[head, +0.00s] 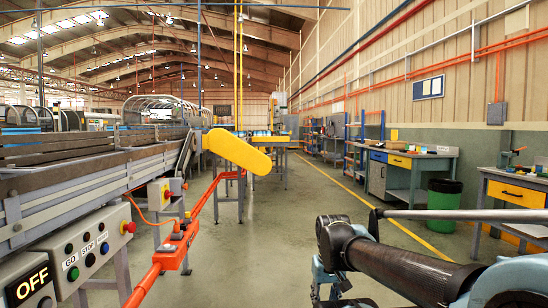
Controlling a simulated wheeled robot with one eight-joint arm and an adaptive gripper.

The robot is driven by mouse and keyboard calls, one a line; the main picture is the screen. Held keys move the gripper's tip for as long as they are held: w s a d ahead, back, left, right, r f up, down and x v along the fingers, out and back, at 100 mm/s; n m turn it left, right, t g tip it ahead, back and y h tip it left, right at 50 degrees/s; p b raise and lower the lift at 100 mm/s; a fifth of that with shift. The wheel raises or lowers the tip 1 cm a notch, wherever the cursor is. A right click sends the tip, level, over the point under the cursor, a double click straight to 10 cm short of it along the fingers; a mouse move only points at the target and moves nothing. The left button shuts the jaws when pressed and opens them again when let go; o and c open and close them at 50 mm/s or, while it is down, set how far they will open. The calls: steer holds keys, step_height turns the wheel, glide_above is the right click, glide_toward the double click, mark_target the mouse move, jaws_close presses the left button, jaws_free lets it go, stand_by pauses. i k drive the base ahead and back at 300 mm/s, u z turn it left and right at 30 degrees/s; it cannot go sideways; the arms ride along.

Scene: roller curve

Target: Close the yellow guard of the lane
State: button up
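The yellow guard (238,152) is a long plate with rounded ends. It sits at the far end of the conveyor lane (90,172) on the left. It sticks out to the right over the aisle and slopes down toward its right end. How its left end is joined to the lane is too small to tell. My arm (400,268) shows at the lower right, well short of the guard and apart from it. I cannot make out my gripper's fingers in this view.
An orange rail (192,228) runs along the lane's right side. A control box (80,246) with buttons and a lit OFF sign (27,287) stands at lower left. The middle aisle floor (300,215) is clear. Workbenches (410,170) and a green bin (444,204) line the right.

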mark_target(220, 142)
steer(key=z, duration=0.45)
steer(key=i, duration=7.35)
